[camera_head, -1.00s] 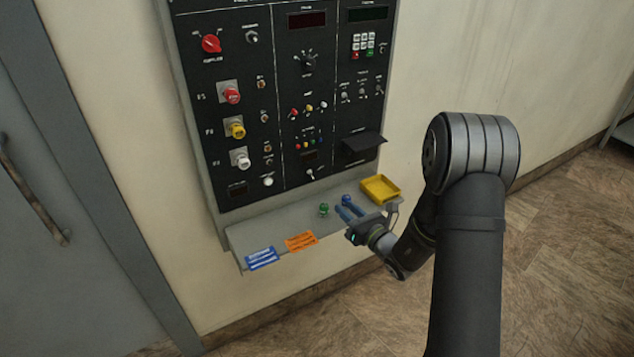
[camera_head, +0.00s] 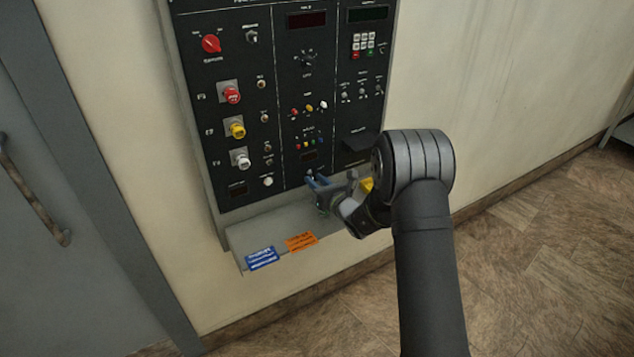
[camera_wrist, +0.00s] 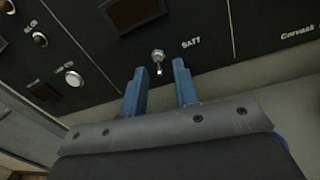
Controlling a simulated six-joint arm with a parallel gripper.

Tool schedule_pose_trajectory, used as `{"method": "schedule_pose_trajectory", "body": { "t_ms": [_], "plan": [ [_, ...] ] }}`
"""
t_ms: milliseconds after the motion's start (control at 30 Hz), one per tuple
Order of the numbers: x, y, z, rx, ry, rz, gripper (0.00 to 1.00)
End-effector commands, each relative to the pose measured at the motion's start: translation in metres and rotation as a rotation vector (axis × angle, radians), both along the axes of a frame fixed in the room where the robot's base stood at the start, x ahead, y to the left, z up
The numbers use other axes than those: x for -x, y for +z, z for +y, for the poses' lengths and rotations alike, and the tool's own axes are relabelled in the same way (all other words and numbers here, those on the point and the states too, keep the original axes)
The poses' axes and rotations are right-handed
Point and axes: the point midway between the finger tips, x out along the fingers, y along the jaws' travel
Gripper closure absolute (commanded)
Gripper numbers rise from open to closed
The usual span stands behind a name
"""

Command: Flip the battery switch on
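The battery switch (camera_wrist: 158,58) is a small silver toggle on the black panel, with the label "BATT" beside it in the wrist view. Its lever points down in that view. In the head view the switch (camera_head: 309,174) shows low on the panel's middle column, close to my fingertips. My gripper (camera_wrist: 158,72) has two blue fingers held apart, with nothing between them. The toggle lies just beyond the fingertips, roughly in line with the gap; I cannot tell whether a finger touches it. In the head view my gripper (camera_head: 317,182) is in front of the panel's lower edge.
A grey shelf (camera_head: 240,247) below the panel holds a blue card (camera_head: 261,258) and an orange card (camera_head: 301,242). A yellow tray (camera_head: 366,185) is mostly hidden behind my arm. A white round button (camera_wrist: 74,78) is left of the switch.

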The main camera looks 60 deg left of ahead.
Motion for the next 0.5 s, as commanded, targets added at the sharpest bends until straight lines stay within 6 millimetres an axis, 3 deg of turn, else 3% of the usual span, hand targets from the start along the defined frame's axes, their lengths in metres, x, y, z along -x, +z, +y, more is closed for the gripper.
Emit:
{"method": "schedule_pose_trajectory", "body": {
  "t_ms": [133,300,500],
  "plan": [
    [0.0000,-0.0001,-0.0002,0.000,0.000,0.000,0.72],
    [0.0000,-0.0001,-0.0003,0.000,0.000,0.000,1.00],
    [-0.0002,0.0002,-0.0005,0.002,0.000,0.000,1.00]
  ]
}}
